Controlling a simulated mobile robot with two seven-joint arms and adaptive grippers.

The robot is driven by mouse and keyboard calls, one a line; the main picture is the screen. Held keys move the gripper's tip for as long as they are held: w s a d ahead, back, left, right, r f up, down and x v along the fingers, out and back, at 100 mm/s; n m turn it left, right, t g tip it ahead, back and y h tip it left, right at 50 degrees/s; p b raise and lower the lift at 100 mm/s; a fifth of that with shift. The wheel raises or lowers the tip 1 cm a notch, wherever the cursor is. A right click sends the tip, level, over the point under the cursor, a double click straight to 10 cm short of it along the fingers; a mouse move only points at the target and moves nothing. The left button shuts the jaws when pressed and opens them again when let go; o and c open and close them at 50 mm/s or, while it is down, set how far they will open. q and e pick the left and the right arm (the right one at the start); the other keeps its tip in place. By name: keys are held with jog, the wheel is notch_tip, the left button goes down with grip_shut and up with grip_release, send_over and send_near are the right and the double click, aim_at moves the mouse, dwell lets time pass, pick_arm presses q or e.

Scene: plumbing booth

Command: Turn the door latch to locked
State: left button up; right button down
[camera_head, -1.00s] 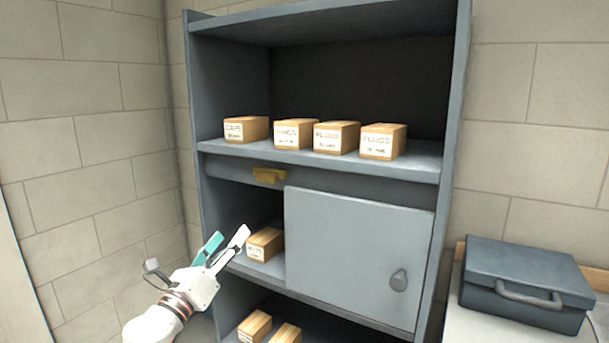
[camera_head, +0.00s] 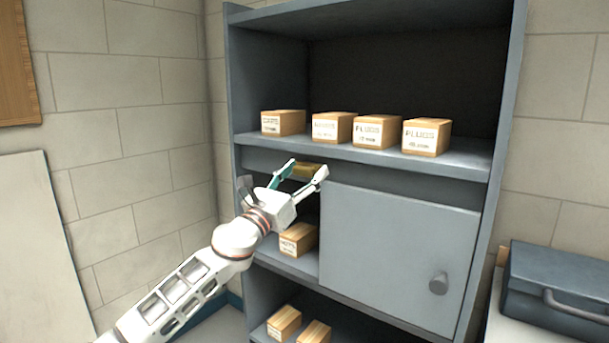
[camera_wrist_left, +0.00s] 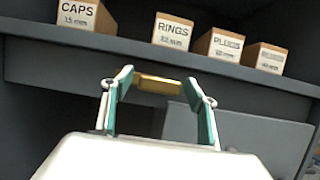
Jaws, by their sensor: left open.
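A small brass latch-like piece (camera_head: 305,169) sits on the rail under the cabinet's upper shelf. It lies level and is partly hidden behind my left gripper (camera_head: 308,168). In the left wrist view the brass piece (camera_wrist_left: 158,85) shows between the two open fingertips (camera_wrist_left: 159,74); I cannot tell whether they touch it. The grey cabinet door (camera_head: 390,250) covers the right part of the middle compartment. It carries a grey knob (camera_head: 438,283) at its lower right, away from the gripper. My right gripper is not in view.
Several labelled boxes, such as the caps box (camera_head: 283,122) and a plugs box (camera_head: 427,137), stand on the upper shelf (camera_head: 465,162) just above the gripper. One box (camera_head: 298,240) sits in the open middle compartment. A dark blue toolbox (camera_head: 560,290) is at the right.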

pick_arm(q)
jog(key=shift+w+r, duration=0.1)
jog(key=c, duration=1.6)
jog(key=shift+d+r+n+y+p, duration=0.15)
jog(key=shift+n+y+p, duration=0.15)
jog(key=shift+n+p, duration=0.45)
jog(key=n+y+p, duration=0.1)
jog(key=n+p, duration=0.1)
jog(key=n+t+y+p, duration=0.1)
jog(key=n+p, duration=0.1)
jog(key=n, duration=0.1)
jog(key=shift+t+y, duration=0.3)
jog(key=n+y+p, duration=0.1)
jog(key=n+p, duration=0.1)
jog(key=n, duration=0.1)
jog(key=shift+f+n+y+p, duration=0.2)
jog(key=shift+n+y+p, duration=0.15)
jog(key=shift+y, duration=0.15)
